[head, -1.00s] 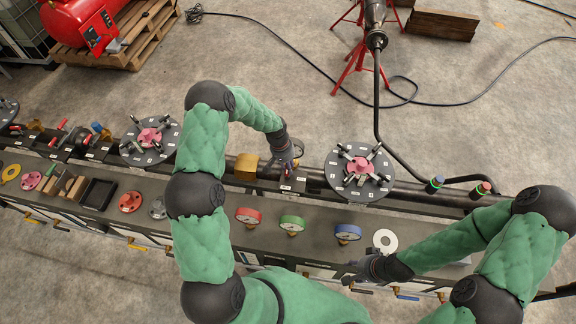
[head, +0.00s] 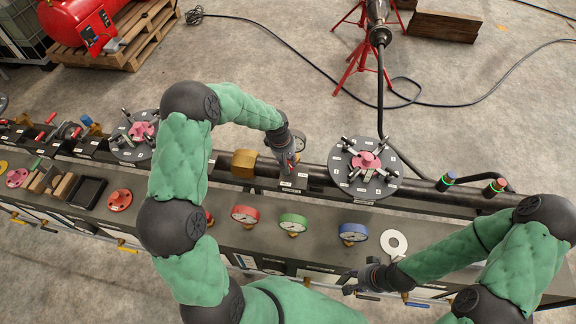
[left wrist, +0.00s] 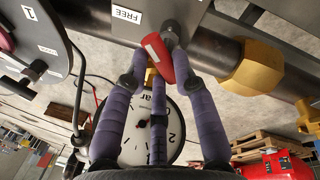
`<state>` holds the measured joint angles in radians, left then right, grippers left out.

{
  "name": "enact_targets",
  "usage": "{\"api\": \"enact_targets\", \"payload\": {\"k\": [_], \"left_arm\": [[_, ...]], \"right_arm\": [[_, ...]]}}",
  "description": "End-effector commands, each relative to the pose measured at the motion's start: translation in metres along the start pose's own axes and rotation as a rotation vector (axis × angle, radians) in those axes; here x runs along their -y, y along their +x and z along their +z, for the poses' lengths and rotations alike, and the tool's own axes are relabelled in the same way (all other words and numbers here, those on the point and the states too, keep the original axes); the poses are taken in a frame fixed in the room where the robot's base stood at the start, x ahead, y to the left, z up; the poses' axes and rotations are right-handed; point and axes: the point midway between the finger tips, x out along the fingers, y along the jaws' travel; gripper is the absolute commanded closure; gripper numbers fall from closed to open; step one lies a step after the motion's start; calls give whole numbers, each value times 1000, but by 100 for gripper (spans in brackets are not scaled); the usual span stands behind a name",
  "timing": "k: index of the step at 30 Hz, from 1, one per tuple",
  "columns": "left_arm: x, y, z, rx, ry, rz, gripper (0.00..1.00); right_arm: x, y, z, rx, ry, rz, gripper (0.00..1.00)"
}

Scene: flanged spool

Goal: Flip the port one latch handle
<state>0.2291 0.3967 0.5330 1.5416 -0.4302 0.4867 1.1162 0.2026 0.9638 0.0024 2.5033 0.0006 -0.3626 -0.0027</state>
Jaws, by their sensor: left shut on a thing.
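The latch handle (left wrist: 165,58) is red with a white stripe. In the left wrist view it sits between the purple-grey fingers of my left gripper (left wrist: 163,80), just below a plate with a white FREE label (left wrist: 126,14). There the fingers hide most of the handle. My right gripper (head: 362,281) is at the front edge of the bench, left of the white ring. Its fingers are too small to judge.
A flanged spool disc (head: 346,182) with a pink hub stands right of the left gripper. A brass block (head: 244,163) is to its left; it also shows in the left wrist view (left wrist: 255,65).

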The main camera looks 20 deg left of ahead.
Motion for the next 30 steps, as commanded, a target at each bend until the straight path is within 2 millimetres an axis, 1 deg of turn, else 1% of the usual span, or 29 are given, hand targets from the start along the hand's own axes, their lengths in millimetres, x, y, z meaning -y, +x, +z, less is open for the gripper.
{"api": "enact_targets", "payload": {"k": [1,15,24,30], "left_arm": [[1,6,-1,-12,-40,3,100],[2,6,0,-98,-479,4,100],[3,4,0,-147,-735,1,100],[4,2,1,-173,-862,0,100]], "right_arm": [[-5,15,0,0,0,0,60],[-31,87,-3,0,0,0,60],[-44,123,-5,0,0,0,60],[-49,138,-5,0,0,0,60]]}}
